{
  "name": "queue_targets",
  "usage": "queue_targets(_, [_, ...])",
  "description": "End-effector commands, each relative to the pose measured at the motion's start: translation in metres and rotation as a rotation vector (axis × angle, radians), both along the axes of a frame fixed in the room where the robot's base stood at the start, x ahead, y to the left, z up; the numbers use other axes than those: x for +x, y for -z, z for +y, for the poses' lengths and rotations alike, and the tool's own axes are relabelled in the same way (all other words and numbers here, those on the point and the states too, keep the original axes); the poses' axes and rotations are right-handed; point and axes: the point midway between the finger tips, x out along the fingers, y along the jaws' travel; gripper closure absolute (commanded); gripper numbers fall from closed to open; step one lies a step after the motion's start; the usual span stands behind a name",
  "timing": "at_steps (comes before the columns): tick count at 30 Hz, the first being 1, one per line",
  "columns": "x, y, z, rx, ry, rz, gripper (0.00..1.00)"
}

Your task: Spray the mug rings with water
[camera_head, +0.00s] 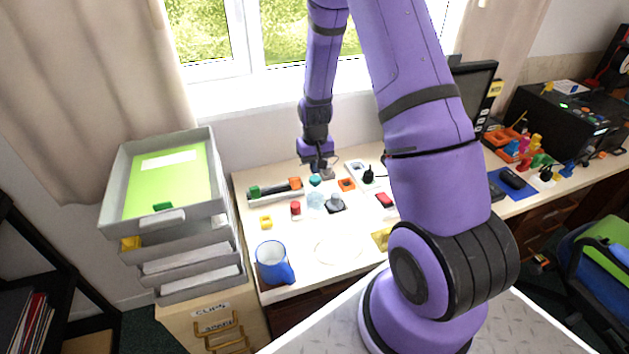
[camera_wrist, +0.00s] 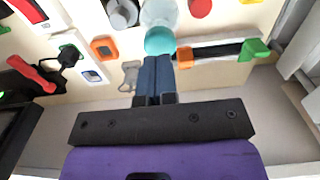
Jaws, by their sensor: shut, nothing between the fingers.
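A clear pale-blue bottle (camera_head: 315,201) with a teal top (camera_head: 315,180) stands on the desk among small items. It looks like the spray bottle. In the wrist view its body (camera_wrist: 160,14) and teal top (camera_wrist: 159,41) lie just beyond my fingertips. My gripper (camera_wrist: 158,60) is shut and empty, its fingers together close to the teal top; I cannot tell whether they touch it. In the head view my gripper (camera_head: 318,166) is at the back of the desk, behind the bottle. Faint ring marks (camera_head: 338,250) show on the desk front, right of a blue mug (camera_head: 272,262).
A tray (camera_head: 275,193) with green and orange items lies left of the bottle. Stacked grey trays (camera_head: 218,206) border the desk's left side.

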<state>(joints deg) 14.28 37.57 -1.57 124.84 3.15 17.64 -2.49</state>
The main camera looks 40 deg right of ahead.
Motion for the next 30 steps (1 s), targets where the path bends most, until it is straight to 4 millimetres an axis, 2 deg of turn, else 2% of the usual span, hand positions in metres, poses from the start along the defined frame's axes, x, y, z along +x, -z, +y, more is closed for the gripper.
queue_targets(30, [0.0, -0.045, 0.0, 0.0, 0.0, 0.0, 1.0])
